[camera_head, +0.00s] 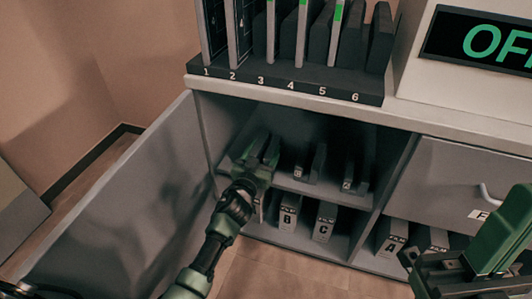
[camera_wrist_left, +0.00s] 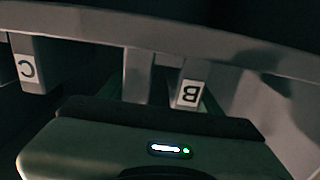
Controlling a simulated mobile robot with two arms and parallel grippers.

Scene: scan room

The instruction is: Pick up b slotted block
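The B slotted block (camera_head: 299,171) stands upright on the cabinet's upper shelf, its small label too faint to read surely in the head view. In the left wrist view, which is upside down, its B label (camera_wrist_left: 189,93) is clear, just beyond my gripper's body. My left gripper (camera_head: 262,153) is inside the cabinet at the shelf's left part, left of the B block and apart from it. Two upright prongs show there; I cannot tell whether they are its fingers or another block. My right gripper (camera_head: 455,273) is at the lower right, away from the shelf.
The C slotted block (camera_head: 348,184) stands to the right; it also shows in the left wrist view (camera_wrist_left: 28,69). Film boxes B (camera_head: 288,212) and C (camera_head: 324,220) stand below. The open door (camera_head: 130,200) bounds the left, and a numbered rack (camera_head: 290,89) stands on top.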

